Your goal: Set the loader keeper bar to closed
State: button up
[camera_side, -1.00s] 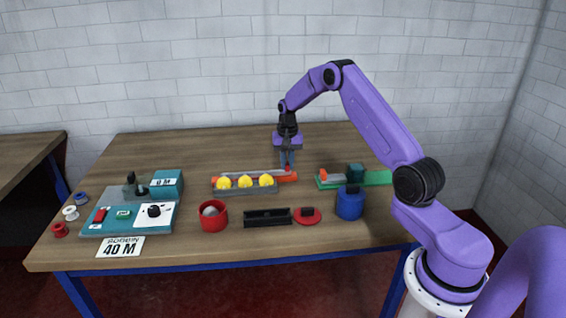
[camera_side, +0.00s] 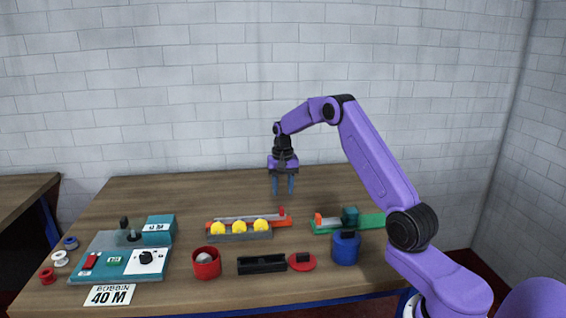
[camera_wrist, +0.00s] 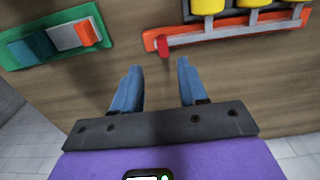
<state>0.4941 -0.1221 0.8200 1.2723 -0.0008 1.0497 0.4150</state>
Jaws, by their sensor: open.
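The loader is an orange rail (camera_side: 213,226) behind a grey tray with yellow pieces (camera_side: 239,227). A grey bar (camera_side: 245,218) lies along the rail, with a red knob (camera_side: 282,211) at its right end. In the wrist view the bar (camera_wrist: 225,32) lies along the orange rail (camera_wrist: 285,27), and the knob (camera_wrist: 163,47) is just beyond the fingertips, between them sideways. My gripper (camera_side: 283,190) is above the knob and apart from it, fingers down. In the wrist view my gripper (camera_wrist: 159,72) is open and empty.
A green fixture with a teal block (camera_side: 349,215) stands right of the loader. In front are a red cup (camera_side: 206,263), a black tray (camera_side: 261,264), a red disc (camera_side: 302,262) and a blue pot (camera_side: 345,248). A teal machine (camera_side: 110,258) stands left. The table behind the loader is clear.

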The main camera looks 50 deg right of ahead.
notch_tip(320, 180, up, 10)
dwell(0.4)
jog(key=shift+a+r, duration=0.1)
jog(key=s+a+r+n, duration=0.1)
jog(key=s+a+n, duration=0.15)
jog(key=a, duration=0.55)
jog(key=s+a+r+n, duration=0.1)
jog(key=s+a+n, duration=0.15)
jog(key=a, duration=0.65)
jog(key=s+a+n, duration=0.6)
jog(key=s+a, duration=0.3)
jog(key=a, duration=0.1)
jog(key=s+a+f+n, duration=0.1)
jog(key=s+n, duration=0.4)
jog(key=s, duration=0.8)
jog(key=s+f+n, duration=0.3)
jog(key=s+n, duration=0.2)
jog(key=s, duration=0.8)
jog(key=shift+a+n, duration=0.3)
jog(key=shift+a, duration=0.1)
